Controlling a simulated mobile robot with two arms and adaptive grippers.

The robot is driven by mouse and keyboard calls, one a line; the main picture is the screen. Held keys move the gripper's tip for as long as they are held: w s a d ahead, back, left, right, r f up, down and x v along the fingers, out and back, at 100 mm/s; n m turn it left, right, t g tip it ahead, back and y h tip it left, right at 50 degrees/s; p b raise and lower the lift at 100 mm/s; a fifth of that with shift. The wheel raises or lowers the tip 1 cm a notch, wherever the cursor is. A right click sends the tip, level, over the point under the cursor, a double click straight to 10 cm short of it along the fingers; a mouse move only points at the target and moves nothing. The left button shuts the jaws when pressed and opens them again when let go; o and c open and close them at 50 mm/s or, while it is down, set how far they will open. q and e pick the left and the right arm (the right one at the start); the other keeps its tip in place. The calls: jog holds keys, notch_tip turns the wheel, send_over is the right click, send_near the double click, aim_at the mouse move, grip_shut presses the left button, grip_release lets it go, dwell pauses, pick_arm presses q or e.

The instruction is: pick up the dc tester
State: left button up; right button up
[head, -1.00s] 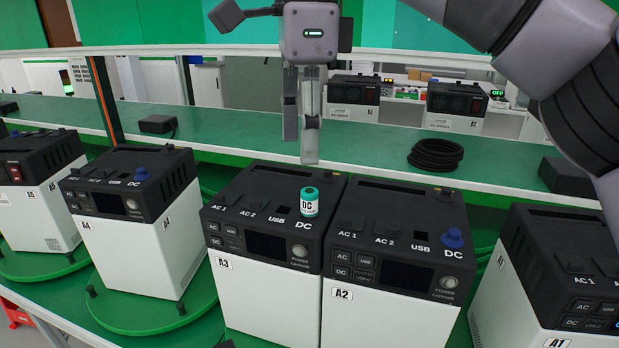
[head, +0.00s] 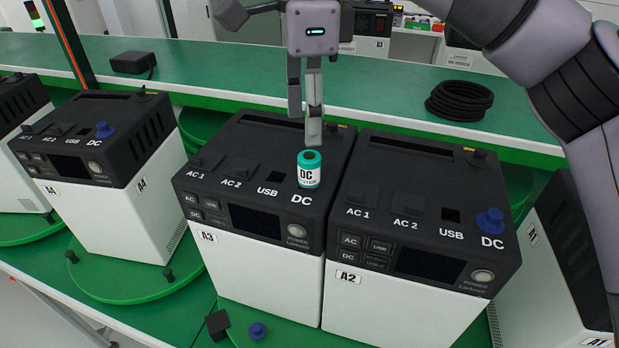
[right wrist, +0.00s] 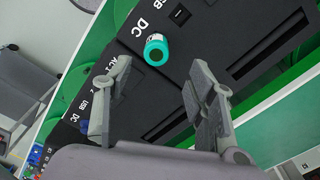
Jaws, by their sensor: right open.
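The DC tester (head: 309,169) is a small teal and white cylinder with "DC" on its label. It stands upright on the black top of unit A3 (head: 262,185), by the DC marking. My right gripper (head: 314,132) is just above and behind it in the head view, fingers pointing down. In the right wrist view the tester (right wrist: 156,49) lies beyond the open fingertips (right wrist: 160,72), with clear space between the fingers. Nothing is held. My left gripper is not in view.
Unit A2 (head: 415,215) stands right beside A3, with a blue plug (head: 490,221) in its DC port. Unit A4 (head: 98,140) is on a green turntable to the left. A coiled black cable (head: 459,101) lies on the green bench behind. A blue cap (head: 257,330) lies in front of A3.

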aim_at(310, 156)
jog(key=shift+f, duration=0.9)
jog(key=shift+s+f, duration=0.1)
jog(key=shift+f, duration=0.1)
notch_tip(310, 156, down, 4)
jog(key=shift+s+d+f+p, duration=0.1)
jog(key=shift+d+f+p, duration=0.05)
jog(key=shift+p, duration=1.1)
jog(key=shift+f, duration=0.45)
jog(key=shift+c, duration=1.3)
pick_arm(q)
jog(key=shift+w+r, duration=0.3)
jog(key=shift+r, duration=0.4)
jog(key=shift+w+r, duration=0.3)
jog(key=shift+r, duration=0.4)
pick_arm(e)
grip_shut()
